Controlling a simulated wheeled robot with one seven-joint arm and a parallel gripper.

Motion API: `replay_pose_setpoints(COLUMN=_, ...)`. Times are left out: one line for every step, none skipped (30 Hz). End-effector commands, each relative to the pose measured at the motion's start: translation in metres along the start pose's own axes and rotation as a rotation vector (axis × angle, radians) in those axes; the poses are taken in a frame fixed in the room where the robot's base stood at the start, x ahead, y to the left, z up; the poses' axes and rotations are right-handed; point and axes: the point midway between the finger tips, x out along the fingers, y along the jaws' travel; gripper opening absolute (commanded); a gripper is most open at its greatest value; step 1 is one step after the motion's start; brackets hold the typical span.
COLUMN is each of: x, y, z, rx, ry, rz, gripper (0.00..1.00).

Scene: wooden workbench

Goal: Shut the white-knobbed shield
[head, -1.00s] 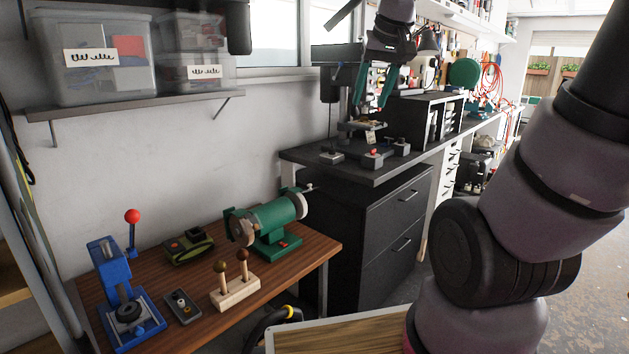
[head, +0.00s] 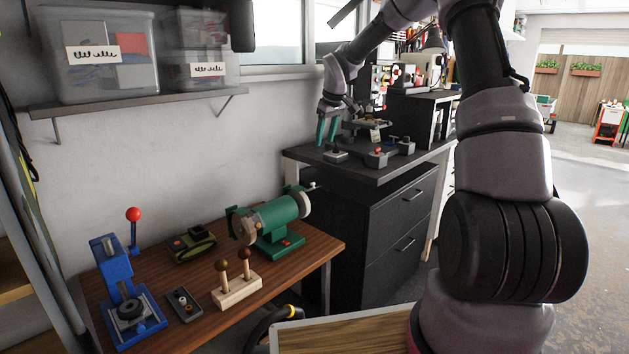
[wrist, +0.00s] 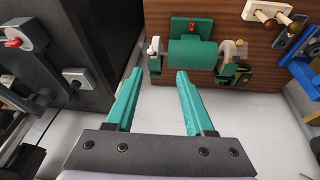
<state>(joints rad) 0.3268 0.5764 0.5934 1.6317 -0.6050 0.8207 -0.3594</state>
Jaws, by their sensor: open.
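The green bench grinder (head: 275,219) stands on the brown wooden bench, and it also shows at the top of the wrist view (wrist: 192,51). A green shield (head: 291,190) at its right end in the head view carries a small white knob (head: 312,186). In the wrist view this white knob (wrist: 154,43) is at the grinder's left end. How far the shield is swung is hard to tell. My gripper (head: 326,143) has teal fingers, open and empty, above and behind the grinder, apart from it. In the wrist view its fingertips (wrist: 158,74) point towards the knobbed end.
A dark cabinet (head: 370,235) with a drill press on top stands right of the bench. On the bench are a blue press (head: 128,300), a wooden block with two knobbed levers (head: 237,290), a switch box (head: 184,304) and a green-black device (head: 191,245). A shelf (head: 140,103) hangs above.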

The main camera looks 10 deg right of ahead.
Motion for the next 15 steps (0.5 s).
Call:
replay_pose_setpoints(x=0.024, y=0.008, z=-0.006, rx=-0.011, ry=0.006, rz=-0.026, gripper=0.54)
replay_pose_setpoints(x=0.036, y=0.011, z=-0.01, rx=-0.021, ry=0.012, rz=-0.038, gripper=0.54)
replay_pose_setpoints(x=0.051, y=0.016, z=-0.014, rx=-0.033, ry=0.019, rz=-0.052, gripper=0.54)
replay_pose_setpoints(x=0.06, y=0.019, z=-0.017, rx=-0.039, ry=0.026, rz=-0.062, gripper=0.54)
replay_pose_setpoints(x=0.07, y=0.023, z=-0.019, rx=-0.045, ry=0.032, rz=-0.07, gripper=0.54)
replay_pose_setpoints(x=0.08, y=0.027, z=-0.021, rx=-0.052, ry=0.039, rz=-0.08, gripper=0.54)
replay_pose_setpoints(x=0.087, y=0.03, z=-0.022, rx=-0.055, ry=0.044, rz=-0.086, gripper=0.54)
replay_pose_setpoints(x=0.093, y=0.032, z=-0.024, rx=-0.059, ry=0.049, rz=-0.091, gripper=0.54)
replay_pose_setpoints(x=0.1, y=0.034, z=-0.025, rx=-0.061, ry=0.055, rz=-0.097, gripper=0.54)
replay_pose_setpoints(x=0.104, y=0.036, z=-0.026, rx=-0.063, ry=0.058, rz=-0.1, gripper=0.54)
replay_pose_setpoints(x=0.107, y=0.037, z=-0.026, rx=-0.065, ry=0.06, rz=-0.103, gripper=0.54)
replay_pose_setpoints(x=0.11, y=0.038, z=-0.027, rx=-0.067, ry=0.063, rz=-0.104, gripper=0.54)
replay_pose_setpoints(x=0.112, y=0.039, z=-0.027, rx=-0.068, ry=0.064, rz=-0.105, gripper=0.54)
replay_pose_setpoints(x=0.114, y=0.039, z=-0.027, rx=-0.068, ry=0.065, rz=-0.106, gripper=0.54)
replay_pose_setpoints(x=0.118, y=0.039, z=-0.028, rx=-0.069, ry=0.065, rz=-0.107, gripper=0.54)
